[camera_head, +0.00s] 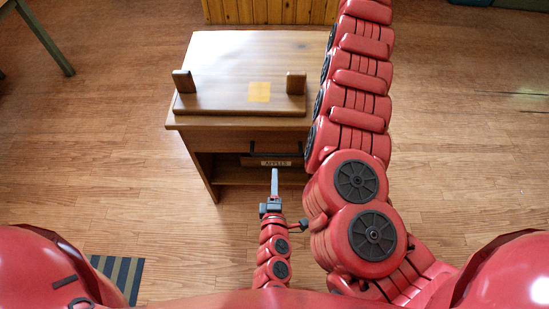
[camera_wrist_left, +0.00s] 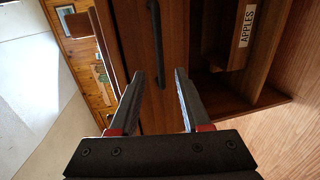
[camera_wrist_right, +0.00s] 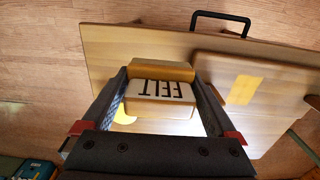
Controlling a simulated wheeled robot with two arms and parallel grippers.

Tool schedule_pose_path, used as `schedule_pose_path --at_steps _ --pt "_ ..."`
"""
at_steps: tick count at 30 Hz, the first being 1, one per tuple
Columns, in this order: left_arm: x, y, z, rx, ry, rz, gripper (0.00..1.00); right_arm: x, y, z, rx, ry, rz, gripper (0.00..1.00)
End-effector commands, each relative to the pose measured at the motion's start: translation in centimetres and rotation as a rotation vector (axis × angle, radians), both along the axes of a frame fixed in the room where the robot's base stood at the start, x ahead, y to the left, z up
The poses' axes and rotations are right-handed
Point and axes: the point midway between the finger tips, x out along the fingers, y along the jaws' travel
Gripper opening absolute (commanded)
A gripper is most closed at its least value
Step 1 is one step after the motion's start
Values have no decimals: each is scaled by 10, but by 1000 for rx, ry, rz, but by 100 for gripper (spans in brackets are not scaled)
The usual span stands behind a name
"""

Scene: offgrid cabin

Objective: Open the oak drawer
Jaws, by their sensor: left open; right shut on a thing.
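The oak drawer (camera_wrist_left: 181,40) is under the top of a wooden cabinet (camera_head: 245,48) and looks shut. Its black bar handle (camera_wrist_left: 157,45) shows in the left wrist view. In the head view the drawer front is in shadow. My left gripper (camera_wrist_left: 162,73) is open in front of the drawer, its two fingertips on either side of the handle's line; I cannot tell whether they touch it. My right gripper (camera_wrist_right: 160,85) is shut on a wooden block labelled FELT (camera_wrist_right: 160,92), above the cabinet top. It is out of sight in the head view.
A wooden board (camera_head: 222,103) with two upright wooden pieces and a yellow patch lies on the cabinet top. An open shelf below the drawer holds a thing labelled APPLES (camera_head: 276,163). A striped mat (camera_head: 126,275) lies at the lower left.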

Motion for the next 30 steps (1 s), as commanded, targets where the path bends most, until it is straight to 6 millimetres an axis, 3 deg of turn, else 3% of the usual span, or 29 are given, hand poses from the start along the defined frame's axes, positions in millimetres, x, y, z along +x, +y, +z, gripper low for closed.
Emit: schedule_pose_path --at_steps 15,21,30 --pt "95 2 -17 3 -3 4 47 0 0 6 0 0 0 32" --pt "110 2 -21 3 -3 4 47 0 0 7 0 0 0 32" --pt "112 2 -22 3 -2 4 47 0 0 7 0 0 0 32"
